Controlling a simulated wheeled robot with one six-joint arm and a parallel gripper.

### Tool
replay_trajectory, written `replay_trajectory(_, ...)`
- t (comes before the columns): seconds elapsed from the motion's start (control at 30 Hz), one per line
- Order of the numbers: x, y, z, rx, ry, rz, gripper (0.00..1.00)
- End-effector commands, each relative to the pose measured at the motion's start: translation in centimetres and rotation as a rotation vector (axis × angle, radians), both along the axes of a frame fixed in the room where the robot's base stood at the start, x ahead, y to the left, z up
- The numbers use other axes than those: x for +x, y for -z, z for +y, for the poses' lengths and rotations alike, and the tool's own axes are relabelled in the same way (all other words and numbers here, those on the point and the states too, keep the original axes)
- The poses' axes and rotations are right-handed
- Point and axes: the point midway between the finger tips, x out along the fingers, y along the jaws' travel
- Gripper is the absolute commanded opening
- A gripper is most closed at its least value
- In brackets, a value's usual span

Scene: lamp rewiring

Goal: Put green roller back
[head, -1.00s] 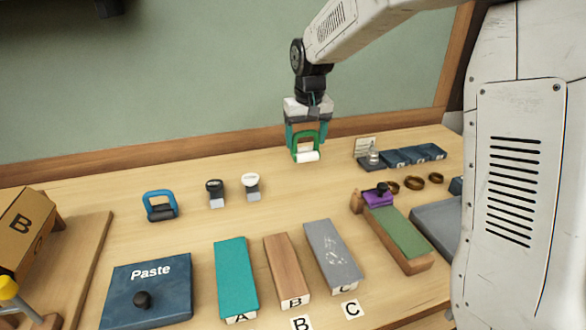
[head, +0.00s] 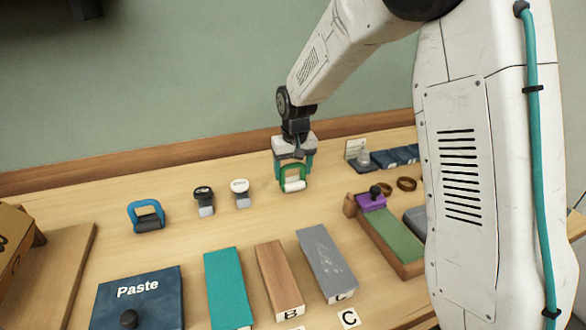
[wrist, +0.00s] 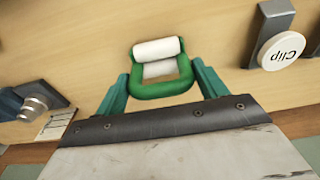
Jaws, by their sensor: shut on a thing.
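The green roller (head: 291,170) has a green handle loop and a white roller drum. My gripper (head: 293,173) is shut on its green handle, with one teal finger on each side. In the wrist view the green roller (wrist: 161,89) sits between the fingertips, its white drum facing away from my gripper (wrist: 161,84). The roller is low over the bare wooden table (head: 265,217), to the right of the two stamps. I cannot tell whether the drum touches the table.
A blue roller (head: 147,216) stands left of the black stamp (head: 204,201) and the white Clip stamp (head: 241,193). Teal, wooden and grey blocks lie in front. A green-topped tray (head: 392,237) is at the right.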

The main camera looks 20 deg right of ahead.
Motion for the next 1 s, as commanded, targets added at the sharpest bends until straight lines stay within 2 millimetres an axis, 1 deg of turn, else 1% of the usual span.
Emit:
replay_trajectory(0.13, 0.0, -0.1, 0.0, 0.0, 0.0, -0.001, 0.47)
replay_trajectory(0.27, 0.0, 0.2, 0.0, 0.0, 0.0, -0.001, 0.47)
replay_trajectory(0.3, 0.0, 0.2, 0.0, 0.0, 0.0, -0.001, 0.8)
replay_trajectory(0.33, 0.0, 0.2, 0.0, 0.0, 0.0, -0.001, 0.88)
replay_trajectory(0.37, 0.0, 0.2, 0.0, 0.0, 0.0, -0.001, 0.93)
replay_trajectory(0.63, 0.0, 0.1, 0.0, 0.0, 0.0, -0.001, 0.93)
replay_trajectory(0.73, 0.0, -0.5, 0.0, 0.0, 0.0, -0.002, 0.93)
replay_trajectory(0.87, -0.2, -2.4, 0.0, 0.0, 0.0, -0.005, 0.93)
replay_trajectory(1.0, -0.6, -5.5, 0.0, 0.0, 0.0, -0.005, 0.93)
